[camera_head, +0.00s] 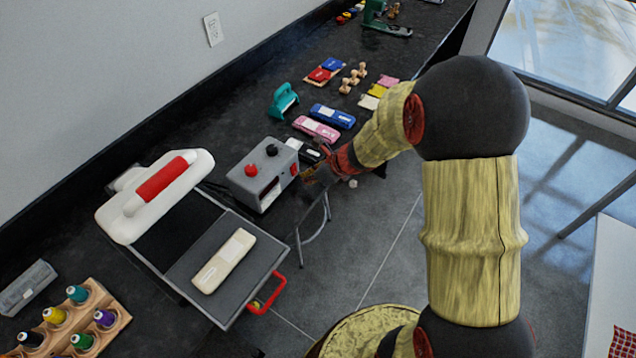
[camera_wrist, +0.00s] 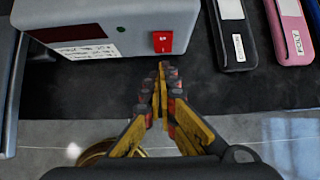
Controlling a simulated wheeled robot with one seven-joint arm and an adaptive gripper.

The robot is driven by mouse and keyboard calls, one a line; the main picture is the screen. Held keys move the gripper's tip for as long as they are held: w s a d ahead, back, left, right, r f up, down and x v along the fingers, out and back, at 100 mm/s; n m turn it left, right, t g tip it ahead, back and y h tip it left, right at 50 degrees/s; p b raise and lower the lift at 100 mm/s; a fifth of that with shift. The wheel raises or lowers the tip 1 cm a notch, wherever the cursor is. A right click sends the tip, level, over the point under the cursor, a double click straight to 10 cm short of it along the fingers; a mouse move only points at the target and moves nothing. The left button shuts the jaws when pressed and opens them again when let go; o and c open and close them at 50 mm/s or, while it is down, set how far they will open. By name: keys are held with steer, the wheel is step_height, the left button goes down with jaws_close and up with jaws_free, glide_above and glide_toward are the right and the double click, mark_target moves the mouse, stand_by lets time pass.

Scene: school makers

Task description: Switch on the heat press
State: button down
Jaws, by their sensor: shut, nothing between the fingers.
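The heat press has a white upper arm with a red handle (camera_head: 162,180) and a grey lower plate (camera_head: 190,262). Its grey control box (camera_head: 250,186) carries a red knob and a black knob on top. A red rocker switch (camera_wrist: 162,41) is on the box's front face in the wrist view, beside a paper label. It also shows small in the head view (camera_head: 294,170). My gripper (camera_wrist: 163,70) is shut and empty, its fingertips just below and in front of the switch, seemingly apart from it. In the head view my gripper (camera_head: 318,174) is right of the box, partly blurred.
A black case (camera_wrist: 231,38) and a pink case (camera_wrist: 290,30) lie right of the box. A cream case (camera_head: 224,260) lies on the lower plate. A wooden rack (camera_head: 112,322) of thread spools stands at lower left. Open floor (camera_head: 375,235) lies before the counter.

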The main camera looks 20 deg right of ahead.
steer(key=shift+w+a+f, duration=0.1)
steer(key=shift+w+a, duration=0.3)
steer(key=shift+w, duration=0.15)
steer(key=shift+w+a, duration=0.1)
steer(key=shift+w+a+f, duration=0.2)
steer(key=shift+f, duration=0.1)
steer(key=shift+d+r, duration=0.1)
steer(key=shift+r, duration=0.15)
steer(key=shift+r+p, duration=0.7)
steer(key=shift+r, duration=0.05)
